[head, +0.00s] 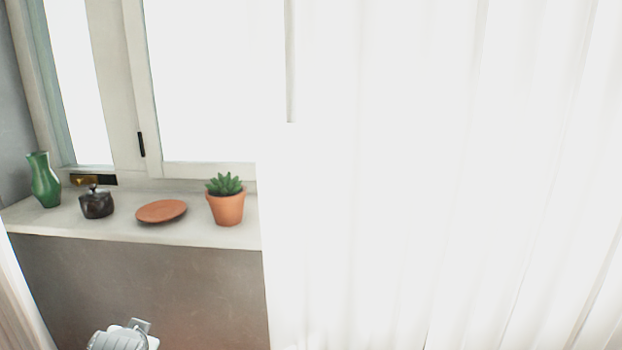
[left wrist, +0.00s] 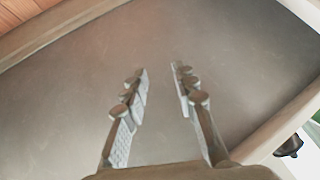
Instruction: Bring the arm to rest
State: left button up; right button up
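My left gripper (left wrist: 160,75) is open in the left wrist view. Its two fingers are apart with nothing between them, in front of the plain grey wall below the sill. In the head view, a grey part of my left arm (head: 122,337) shows at the bottom edge, below the window sill; its fingers cannot be made out there. My right gripper is in neither view. A dark teapot (head: 96,203) stands upright on the sill, apart from my arm. A dark pot, likely the same teapot, shows at the right edge of the left wrist view (left wrist: 290,146).
The window sill (head: 125,236) also bears a green vase (head: 44,180), a terracotta saucer (head: 162,211) and a potted succulent (head: 227,208). A white curtain (head: 450,180) fills the right side. The space before the grey wall (head: 150,285) looks clear.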

pick_arm(q)
jog(key=s+d+f+g+h, duration=0.1)
jog(key=s+d+f, duration=0.4)
jog(key=s+f, duration=0.7)
jog(key=s+d+f+g+h, duration=0.2)
jog(key=s+d+f+g, duration=0.2)
jog(key=s+f, duration=0.9)
jog(key=shift+s+d+m, duration=0.25)
jog(key=shift+d+m, duration=0.05)
jog(key=shift+d, duration=0.2)
